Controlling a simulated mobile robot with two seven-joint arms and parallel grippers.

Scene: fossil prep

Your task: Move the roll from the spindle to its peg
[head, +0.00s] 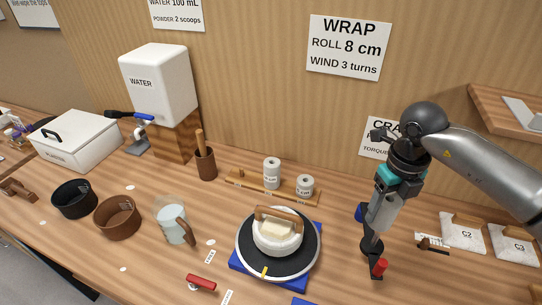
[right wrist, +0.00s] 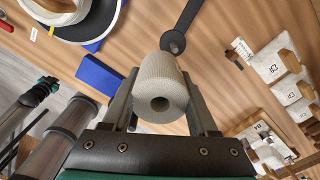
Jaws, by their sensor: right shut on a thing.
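My right gripper (head: 376,228) points down over the table at the right of the head view. In the right wrist view (right wrist: 160,112) it is shut on a pale, ribbed roll (right wrist: 160,82) with its centre hole facing the camera. Beyond the roll is a dark round crank hub (right wrist: 172,42); I cannot tell whether the roll touches it or whether a spindle is still inside. The head view shows the crank's red knob (head: 379,267). A wooden peg rail (head: 250,186) carries two white rolls (head: 271,172) (head: 304,185), with a bare peg at its left end.
A turntable (head: 252,264) with a wrapped block stands between rail and front edge. A mug (head: 173,220), bowls and a red-handled tool (head: 201,282) lie left. White packets (head: 461,232) lie right. A dark, teal-marked part, seemingly my left arm, shows in the wrist view (right wrist: 34,98).

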